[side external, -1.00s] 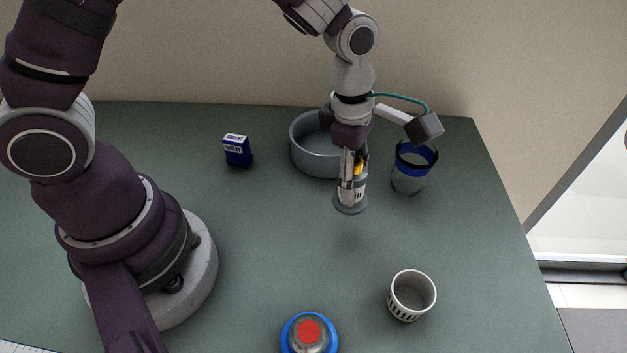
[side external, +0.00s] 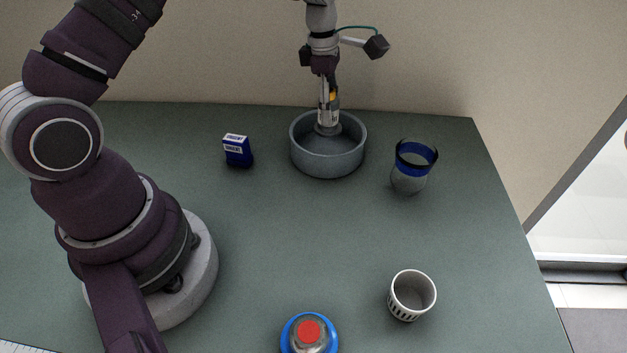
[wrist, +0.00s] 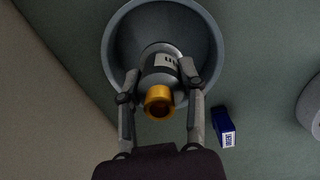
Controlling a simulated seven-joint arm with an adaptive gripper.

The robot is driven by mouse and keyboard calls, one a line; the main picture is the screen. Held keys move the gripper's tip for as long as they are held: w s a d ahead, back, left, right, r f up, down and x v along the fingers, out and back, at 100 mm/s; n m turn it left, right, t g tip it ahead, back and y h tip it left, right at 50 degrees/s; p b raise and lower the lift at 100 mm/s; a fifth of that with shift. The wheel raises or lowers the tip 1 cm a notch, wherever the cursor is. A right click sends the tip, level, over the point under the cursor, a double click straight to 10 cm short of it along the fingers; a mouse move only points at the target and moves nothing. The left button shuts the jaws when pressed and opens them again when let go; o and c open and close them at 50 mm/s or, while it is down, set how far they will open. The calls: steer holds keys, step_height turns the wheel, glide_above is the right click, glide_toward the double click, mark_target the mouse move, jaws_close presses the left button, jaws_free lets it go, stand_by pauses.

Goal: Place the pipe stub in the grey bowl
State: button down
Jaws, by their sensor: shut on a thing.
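The pipe stub (side external: 328,129) is a grey cylinder with a wide flanged lower end, a white label and a brass-coloured top end. It also shows in the wrist view (wrist: 160,101). My gripper (side external: 328,103) is shut on it and holds it upright; in the wrist view the two fingers (wrist: 158,72) flank its sides. The grey bowl (side external: 327,164) is round and wide, at the back of the table. The stub's lower end shows within the bowl's outline in both views. I cannot tell whether it touches the bowl's floor.
A small blue box (side external: 237,152) stands left of the bowl. A clear glass with a blue band (side external: 409,178) stands to its right. The middle table is clear.

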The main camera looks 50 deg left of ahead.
mark_target(329, 131)
step_height(329, 131, down, 5)
steer(key=shift+f, duration=0.15)
steer(key=c, duration=0.6)
jaws_free()
steer(key=shift+c, duration=0.2)
steer(key=r, duration=0.8)
steer(key=a+r, duration=0.1)
steer(key=r, duration=0.3)
steer(key=shift+s, duration=0.4)
steer(key=s+d+r+m+t+y, duration=0.25)
steer(key=s+r+m, duration=0.6)
steer(key=m, duration=0.55)
steer(key=s+d+f+m+t+h, duration=0.1)
steer(key=s+d+f+m+t, duration=0.1)
steer(key=s+m, duration=0.7)
steer(key=shift+f+m, duration=0.25)
steer(key=shift+m, duration=0.65)
